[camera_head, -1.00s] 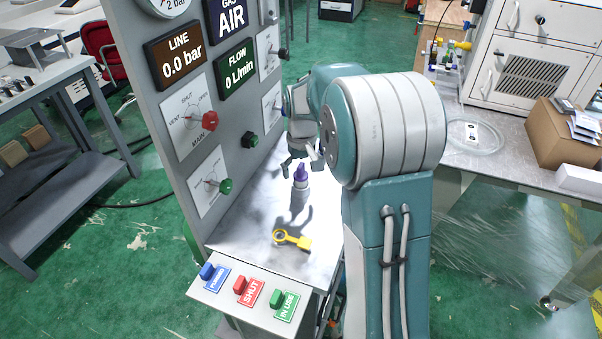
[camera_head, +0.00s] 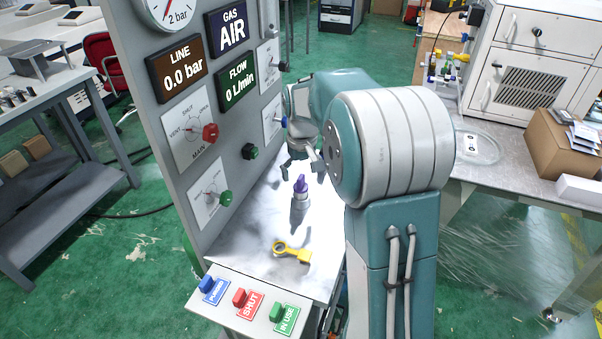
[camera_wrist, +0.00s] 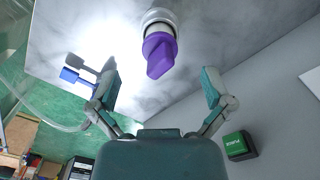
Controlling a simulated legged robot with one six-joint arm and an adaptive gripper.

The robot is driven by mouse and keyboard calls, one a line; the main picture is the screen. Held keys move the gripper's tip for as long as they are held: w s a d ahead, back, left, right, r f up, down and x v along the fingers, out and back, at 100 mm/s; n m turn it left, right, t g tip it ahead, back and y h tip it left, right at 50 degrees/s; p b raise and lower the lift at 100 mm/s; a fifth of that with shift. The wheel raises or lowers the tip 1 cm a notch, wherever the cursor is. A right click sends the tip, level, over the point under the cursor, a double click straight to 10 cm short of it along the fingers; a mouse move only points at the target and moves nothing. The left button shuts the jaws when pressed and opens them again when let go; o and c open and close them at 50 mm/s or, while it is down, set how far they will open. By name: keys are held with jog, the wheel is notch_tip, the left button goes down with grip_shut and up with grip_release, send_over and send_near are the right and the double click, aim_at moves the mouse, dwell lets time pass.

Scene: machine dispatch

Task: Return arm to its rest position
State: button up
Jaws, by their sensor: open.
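My gripper (camera_head: 303,172) is open and empty, over the far part of the white shelf in the head view. Its spread fingers (camera_wrist: 160,85) also show in the wrist view, with nothing between the tips. A small purple-topped fitting (camera_head: 300,186) stands upright on the shelf just in front of the gripper, apart from it as far as I can tell. The purple top (camera_wrist: 159,54) also shows in the wrist view, beyond the fingertips.
A grey gauge panel (camera_head: 160,130) with red and green knobs rises left of the arm. A yellow ring-ended tag (camera_head: 291,251) lies on the shelf. Blue, red and green labelled blocks line its front edge. A bench with a cardboard box (camera_head: 562,143) stands at right.

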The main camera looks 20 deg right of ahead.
dwell(0.4)
jog(key=s+a+r+t, duration=0.2)
jog(key=s+a+r, duration=0.1)
jog(key=s, duration=0.5)
jog(key=s+a+r+t, duration=0.1)
jog(key=s+a+r, duration=0.2)
jog(key=s, duration=0.6)
jog(key=s+a+r+t, duration=0.2)
jog(key=s+a+r, duration=0.1)
jog(key=s, duration=0.5)
jog(key=shift+s+a+t, duration=0.3)
jog(key=shift+s+a, duration=0.1)
jog(key=shift+a, duration=0.3)
